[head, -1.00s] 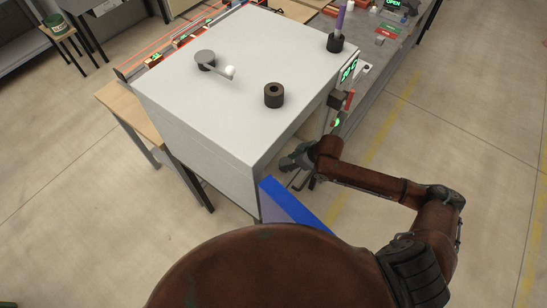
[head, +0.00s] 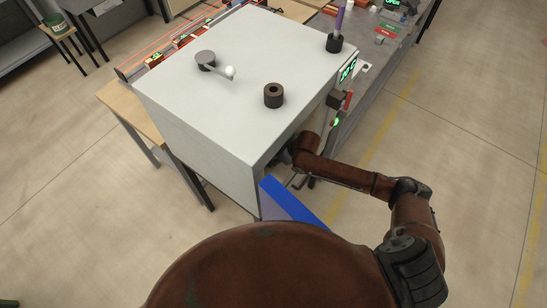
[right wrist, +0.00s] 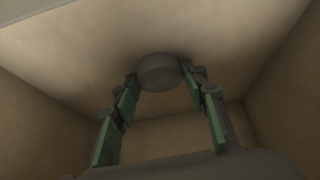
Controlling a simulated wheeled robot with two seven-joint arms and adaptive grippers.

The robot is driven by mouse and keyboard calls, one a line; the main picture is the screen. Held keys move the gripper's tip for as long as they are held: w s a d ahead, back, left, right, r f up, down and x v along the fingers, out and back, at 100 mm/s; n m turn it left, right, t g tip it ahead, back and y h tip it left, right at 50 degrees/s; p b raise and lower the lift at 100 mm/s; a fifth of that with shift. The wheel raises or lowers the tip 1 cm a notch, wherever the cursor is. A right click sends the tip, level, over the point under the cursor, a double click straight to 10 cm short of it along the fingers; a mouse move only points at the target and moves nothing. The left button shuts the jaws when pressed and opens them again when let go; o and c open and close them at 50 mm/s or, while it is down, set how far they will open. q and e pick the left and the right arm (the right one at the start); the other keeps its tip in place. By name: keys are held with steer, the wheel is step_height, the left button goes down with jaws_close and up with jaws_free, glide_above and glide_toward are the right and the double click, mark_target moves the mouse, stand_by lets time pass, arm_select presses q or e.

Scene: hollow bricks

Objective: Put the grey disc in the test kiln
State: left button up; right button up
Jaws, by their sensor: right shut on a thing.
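The test kiln (head: 235,85) is the large white box in the head view. Its blue door (head: 292,205) stands open at the front. My right arm reaches in through the opening, and my right gripper is mostly hidden inside there. In the right wrist view my right gripper (right wrist: 161,80) is within the pale chamber (right wrist: 60,60), its green-padded fingers shut on the grey disc (right wrist: 158,68) at their tips. The disc is close to a pale chamber surface; I cannot tell whether it touches. My left gripper is not in view.
On the kiln's top are a dark hollow cylinder (head: 273,95) and a lever with a white knob (head: 230,72). A control panel with green digits (head: 348,70) is on its right side. A grey bench (head: 375,60) extends behind. The floor at right is clear.

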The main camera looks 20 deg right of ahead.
steer(key=o, duration=1.2)
steer(key=v, duration=1.2)
steer(key=shift+r, duration=0.1)
